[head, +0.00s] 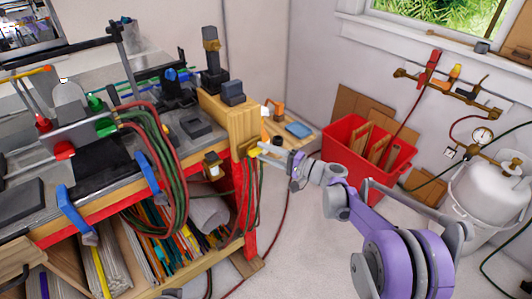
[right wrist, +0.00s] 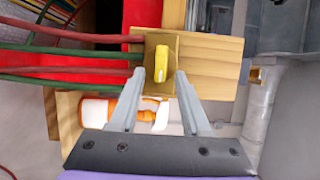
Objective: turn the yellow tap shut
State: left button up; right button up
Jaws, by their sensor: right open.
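A small yellow tap handle (right wrist: 161,63) stands in a square brass-coloured housing on the wooden end of the workbench, in the right wrist view. It points roughly up and down in that picture. My right gripper (right wrist: 157,75) is open, its two fingertips on either side of and just below the handle, with nothing between them. Whether they touch it cannot be told. In the head view the right gripper (head: 259,151) is at the bench's near right corner and hides most of the tap. My left gripper is not in view.
Red and green hoses (head: 160,150) hang along the bench, near the right gripper. A wall pipe (head: 450,90) carries red and orange-yellow handles. A red crate (head: 368,160) and white gas cylinder (head: 490,195) stand right.

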jog(key=v, duration=1)
jog(key=shift+s+d+b, duration=0.25)
jog(key=shift+d+b, duration=0.05)
jog(key=shift+b, duration=0.15)
jog(key=shift+f, duration=0.1)
jog(key=s+a+n+g+h+p, duration=0.35)
jog(key=s+h, duration=0.25)
jog(key=s, duration=0.9)
jog(key=s+d+f+n+h+p, duration=0.1)
jog(key=s+d+h, duration=0.3)
jog(key=s, duration=0.5)
jog(key=s+d+f+n+h+p, duration=0.1)
jog(key=s+d+f+n+h, duration=0.1)
jog(key=s+d+h, duration=0.3)
jog(key=s+f, duration=0.1)
jog(key=s, duration=0.3)
jog(key=shift+d, duration=0.1)
